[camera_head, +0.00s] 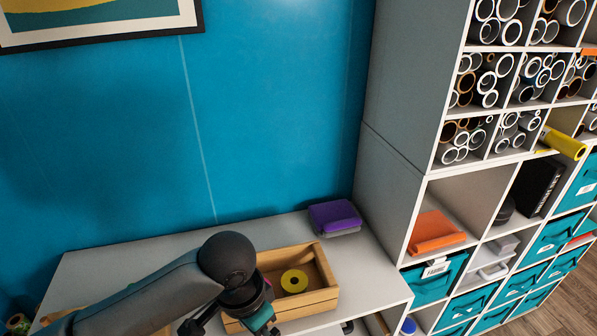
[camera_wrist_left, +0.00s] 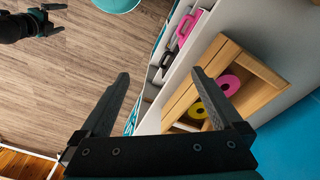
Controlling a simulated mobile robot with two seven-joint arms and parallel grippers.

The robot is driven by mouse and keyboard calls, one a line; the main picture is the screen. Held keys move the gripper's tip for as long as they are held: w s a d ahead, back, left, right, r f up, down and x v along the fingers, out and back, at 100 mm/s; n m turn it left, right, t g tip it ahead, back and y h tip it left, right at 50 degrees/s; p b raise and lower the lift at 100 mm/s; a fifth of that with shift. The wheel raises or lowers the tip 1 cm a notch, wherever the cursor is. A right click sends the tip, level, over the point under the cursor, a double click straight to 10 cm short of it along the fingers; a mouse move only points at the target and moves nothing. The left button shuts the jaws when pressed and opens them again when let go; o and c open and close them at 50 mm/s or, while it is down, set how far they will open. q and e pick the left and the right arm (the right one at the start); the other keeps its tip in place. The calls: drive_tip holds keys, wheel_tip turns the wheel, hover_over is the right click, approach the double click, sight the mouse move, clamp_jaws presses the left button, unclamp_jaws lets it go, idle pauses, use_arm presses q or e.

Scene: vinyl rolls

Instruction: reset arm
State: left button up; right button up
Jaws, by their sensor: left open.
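My left arm reaches in over the grey desk (camera_head: 120,268) in the head view. My left gripper (camera_head: 230,325) is partly hidden by its own wrist, near the left part of a wooden tray (camera_head: 312,300). In the left wrist view my left gripper (camera_wrist_left: 161,75) has its fingers wide apart with nothing between them. The tray (camera_wrist_left: 262,68) there lies beyond the right finger. My right gripper (camera_wrist_left: 52,19) shows small at the upper left of that view, over the floor, fingers apart and empty. It is not in the head view.
The tray holds a yellow roll (camera_head: 303,284) and a pink roll (camera_wrist_left: 236,86). A purple stack (camera_head: 335,214) lies at the desk's back right. A tall shelf (camera_head: 398,190) with rolls and teal bins stands to the right. A yellow roll (camera_head: 565,143) sticks out of it.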

use_arm(q)
drive_tip(key=s+d+f+t+h, duration=0.1)
drive_tip(key=s+d+h, duration=0.1)
drive_tip(key=d, duration=0.2)
use_arm(e)
drive_tip(key=w, duration=0.5)
use_arm(q)
drive_tip(key=s+a+f+n+t+y, duration=0.3)
drive_tip(key=s+a+n, duration=0.5)
drive_tip(key=a, duration=0.6)
drive_tip(key=s+f+m+g+b, duration=0.3)
drive_tip(key=f+b, duration=0.7)
drive_tip(key=f, duration=2.3)
drive_tip(key=s+a+f+b, duration=0.1)
drive_tip(key=s+f+b, duration=0.2)
drive_tip(key=s+f, duration=0.4)
drive_tip(key=s+a+f+n+b, duration=0.1)
drive_tip(key=s+f+b, duration=0.3)
drive_tip(key=s+f, duration=0.4)
wheel_tip(320, 180, down, 6)
drive_tip(key=shift+s+r, duration=0.2)
drive_tip(key=shift+s, duration=0.1)
use_arm(e)
wheel_tip(320, 180, down, 17)
drive_tip(key=s, duration=0.2)
drive_tip(key=shift+s+f, duration=0.2)
